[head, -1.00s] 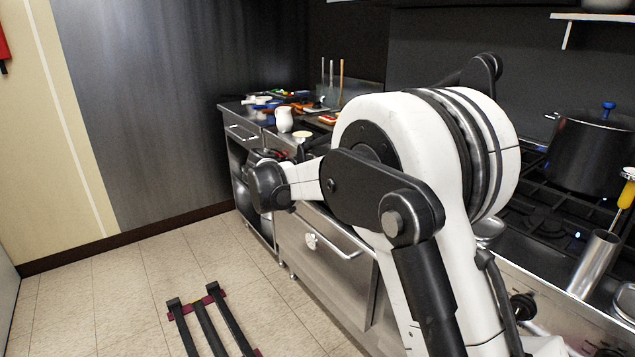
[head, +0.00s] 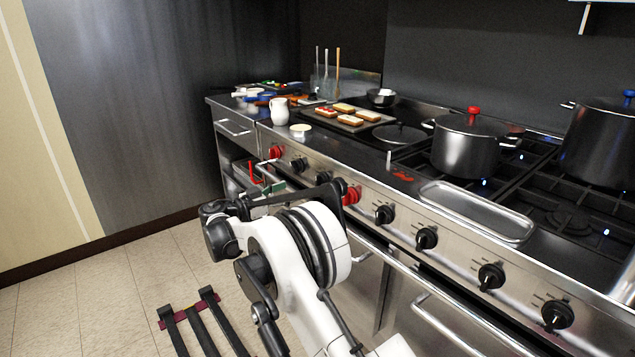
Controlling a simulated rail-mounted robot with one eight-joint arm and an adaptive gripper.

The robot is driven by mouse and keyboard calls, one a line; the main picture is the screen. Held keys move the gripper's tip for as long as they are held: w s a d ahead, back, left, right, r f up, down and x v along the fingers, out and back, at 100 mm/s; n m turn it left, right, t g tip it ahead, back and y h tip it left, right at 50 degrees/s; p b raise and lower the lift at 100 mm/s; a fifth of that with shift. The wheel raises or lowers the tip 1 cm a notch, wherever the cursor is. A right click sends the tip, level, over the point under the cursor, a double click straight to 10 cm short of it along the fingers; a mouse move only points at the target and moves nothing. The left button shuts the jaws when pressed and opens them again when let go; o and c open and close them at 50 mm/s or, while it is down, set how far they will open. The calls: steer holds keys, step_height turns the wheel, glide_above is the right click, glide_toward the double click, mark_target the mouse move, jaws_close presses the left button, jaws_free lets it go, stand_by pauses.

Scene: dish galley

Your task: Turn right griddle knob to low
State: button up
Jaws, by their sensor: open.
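The griddle (head: 372,132) holds several slices of toast at the back left of the range. On the front panel below it are a red knob (head: 276,152) at the left, then two black knobs, the left one (head: 298,164) and the right one (head: 322,178). Another red knob (head: 352,194) is further right, partly behind my arm. Pointer settings are too small to read.
A front rail (head: 410,268) runs below the panel. More black knobs (head: 426,238) continue right. A steel tray (head: 478,213), a pot with a red lid knob (head: 466,145), a white jug (head: 280,111) and a small bowl (head: 301,128) stand on top. The floor at left is mostly clear.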

mark_target(316, 181)
steer(key=b+x, duration=0.2)
steer(key=x, duration=1)
steer(key=c, duration=1.1)
steer(key=shift+w+a+f+n, duration=0.1)
steer(key=shift+n, duration=3.1)
